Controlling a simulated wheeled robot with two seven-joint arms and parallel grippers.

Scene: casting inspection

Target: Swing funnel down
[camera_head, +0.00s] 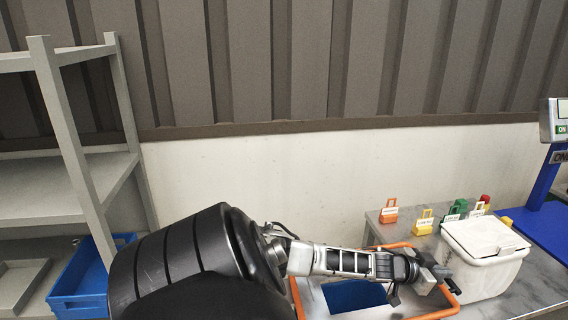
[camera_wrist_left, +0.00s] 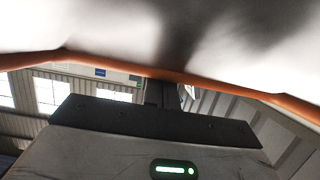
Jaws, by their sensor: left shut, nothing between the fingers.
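The funnel shows in the head view as an orange-rimmed frame (camera_head: 297,298) at the bottom centre, with a blue area visible inside it. My left arm crosses over it and hides part of it. My left gripper (camera_head: 447,279) is at the right side of the orange rim, close beside it, with its fingers shut and empty. In the left wrist view, the orange rim (camera_wrist_left: 215,80) and a blurred white surface fill the top. The gripper fingers (camera_wrist_left: 162,92) reach up to the rim; whether they touch it I cannot tell. My right gripper is not in view.
A white lidded box (camera_head: 485,262) stands on the grey table right of the funnel. Small coloured tagged pieces, such as an orange one (camera_head: 389,212), stand behind. A blue stand (camera_head: 545,185) is at the right. A shelf (camera_head: 75,150) with a blue crate (camera_head: 82,290) is at the left.

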